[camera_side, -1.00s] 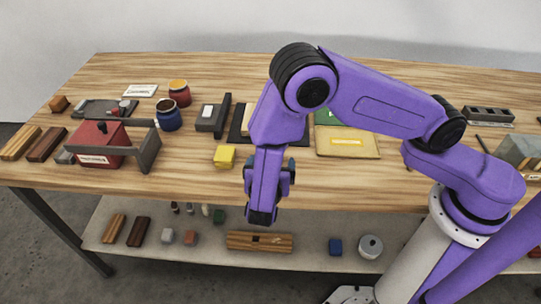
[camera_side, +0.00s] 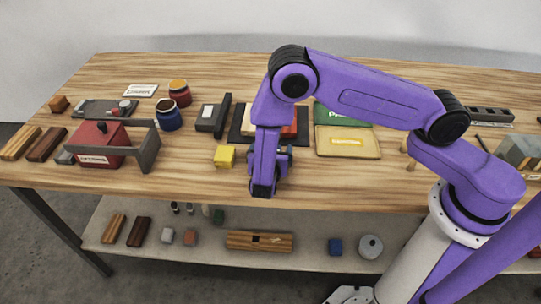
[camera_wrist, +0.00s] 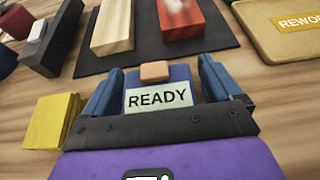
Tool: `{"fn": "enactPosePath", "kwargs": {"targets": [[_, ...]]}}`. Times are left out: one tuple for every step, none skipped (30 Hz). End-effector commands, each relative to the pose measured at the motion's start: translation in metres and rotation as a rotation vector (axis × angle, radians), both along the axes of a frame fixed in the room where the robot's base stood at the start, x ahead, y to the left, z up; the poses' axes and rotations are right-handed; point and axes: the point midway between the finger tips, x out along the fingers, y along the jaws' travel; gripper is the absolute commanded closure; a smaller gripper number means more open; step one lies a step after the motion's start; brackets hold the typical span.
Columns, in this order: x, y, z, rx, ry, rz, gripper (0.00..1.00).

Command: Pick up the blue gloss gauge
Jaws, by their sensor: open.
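The blue gloss gauge (camera_wrist: 180,73) shows in the wrist view as a blue block with a white label reading "READY" and a small tan piece on top. My gripper (camera_wrist: 160,68) is open, with one blue finger on each side of the gauge. The gauge lies between the fingers, and I cannot tell whether either one touches it. Its lower part is hidden by my gripper's dark front edge. In the side view my wrist stands low over the front of the table and hides most of the gauge.
A yellow block (camera_side: 224,156) stands close to the left of my gripper. Behind is a dark mat (camera_wrist: 145,50) with a pale wooden block (camera_wrist: 112,25) and a red block (camera_wrist: 190,18). A yellow "REWORK" tray (camera_side: 348,151) lies to the right. Bare tabletop shows around the front left.

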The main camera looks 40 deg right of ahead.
Motion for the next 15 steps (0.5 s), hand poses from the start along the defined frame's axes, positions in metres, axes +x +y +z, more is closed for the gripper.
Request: {"fn": "enactPosePath", "kwargs": {"targets": [[-0.0001,0.0002,0.0001,0.0,0.0,0.0,0.08],[-0.0001,0.0002,0.0001,0.0,0.0,0.0,0.08],[-0.0002,0.0002,0.0001,0.0,0.0,0.0,0.08],[-0.0003,0.0003,0.0002,0.0,0.0,0.0,0.18],[-0.0003,0.0003,0.0002,0.0,0.0,0.0,0.28],[-0.0003,0.0003,0.0002,0.0,0.0,0.0,0.41],[-0.0003,0.0003,0.0002,0.0,0.0,0.0,0.51],[-0.0003,0.0003,0.0002,0.0,0.0,0.0,0.61],[-0.0004,0.0004,0.0002,0.0,0.0,0.0,0.74],[-0.0004,0.0004,0.0002,0.0,0.0,0.0,0.77],[-0.0003,0.0004,0.0006,-0.001,-0.001,0.0,0.77],[-0.0003,0.0005,0.0007,-0.001,-0.001,0.0,0.77],[-0.0003,0.0005,0.0007,-0.001,-0.001,0.0,0.77],[-0.0003,0.0005,0.0007,-0.001,-0.001,0.0,0.77],[-0.0003,0.0005,0.0007,-0.001,-0.001,0.0,0.77]]}}
